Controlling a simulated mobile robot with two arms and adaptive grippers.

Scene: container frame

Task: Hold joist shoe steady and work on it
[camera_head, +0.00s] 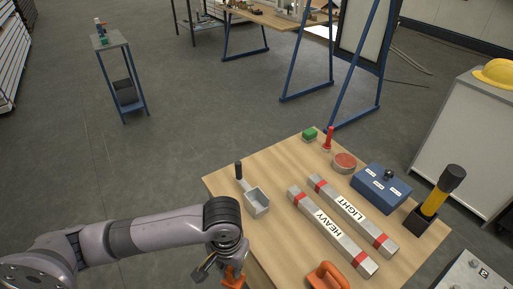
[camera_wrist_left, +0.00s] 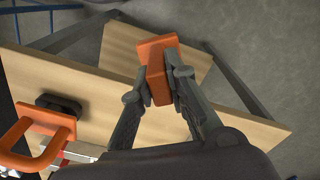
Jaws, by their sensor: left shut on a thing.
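My left gripper (camera_head: 222,268) is at the near left edge of the wooden table, low in the head view. In the left wrist view its two fingers (camera_wrist_left: 158,84) are shut on an orange piece (camera_wrist_left: 156,60), which sits between the fingertips. The orange piece also shows beside the gripper in the head view (camera_head: 236,276). I cannot tell whether this piece is the joist shoe. My right gripper is not in view.
A red round pad (camera_head: 344,162) sits at the back.

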